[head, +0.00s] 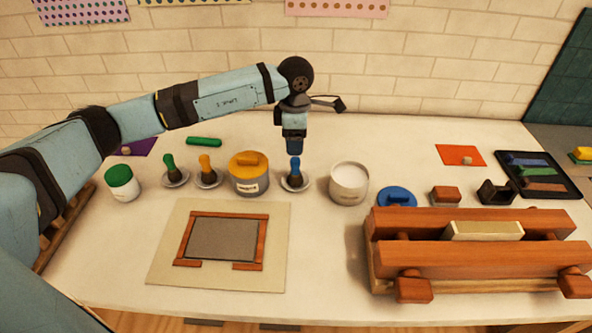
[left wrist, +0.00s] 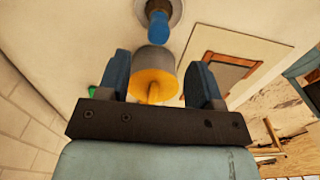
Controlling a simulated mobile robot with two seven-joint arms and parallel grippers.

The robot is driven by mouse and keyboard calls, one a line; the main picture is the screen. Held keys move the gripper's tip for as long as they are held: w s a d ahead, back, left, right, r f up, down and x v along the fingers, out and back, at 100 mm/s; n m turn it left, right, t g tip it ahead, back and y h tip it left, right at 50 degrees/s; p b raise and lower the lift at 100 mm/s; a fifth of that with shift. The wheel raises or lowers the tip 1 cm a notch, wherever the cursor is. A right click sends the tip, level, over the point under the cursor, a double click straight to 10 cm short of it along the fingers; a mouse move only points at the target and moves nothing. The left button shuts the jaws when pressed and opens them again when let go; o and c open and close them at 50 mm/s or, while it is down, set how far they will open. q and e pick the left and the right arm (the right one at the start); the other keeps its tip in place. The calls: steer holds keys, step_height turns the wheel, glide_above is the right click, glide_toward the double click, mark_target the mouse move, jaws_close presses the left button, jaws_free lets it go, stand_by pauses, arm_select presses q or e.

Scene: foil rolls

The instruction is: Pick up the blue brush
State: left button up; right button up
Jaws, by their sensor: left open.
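The blue brush (head: 295,171) stands upright, handle up, on a small round dish in the middle of the table. It also shows at the top of the left wrist view (left wrist: 158,26). My left gripper (head: 294,148) points down just above the handle in the head view. In the left wrist view its two fingers (left wrist: 158,64) are spread with nothing held between them. The brush lies past the fingertips there, apart from them. My right gripper is not in view.
A yellow-lidded jar (head: 249,180) stands close left of the brush, and a white open jar (head: 349,184) to its right. An orange brush (head: 206,170) and a green brush (head: 171,168) stand farther left. A wooden press (head: 470,262) fills the front right.

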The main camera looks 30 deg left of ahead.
mark_target(295, 159)
arm_select(q)
step_height(295, 159, down, 2)
steer(key=shift+f, duration=0.15)
steer(key=shift+w+f, duration=0.1)
steer(key=shift+f, duration=0.15)
steer(key=shift+f+p, duration=0.3)
steer(key=shift+f, duration=0.2)
step_height(295, 159, down, 4)
steer(key=shift+f+p, duration=0.1)
steer(key=shift+p, duration=0.25)
steer(key=c, duration=1)
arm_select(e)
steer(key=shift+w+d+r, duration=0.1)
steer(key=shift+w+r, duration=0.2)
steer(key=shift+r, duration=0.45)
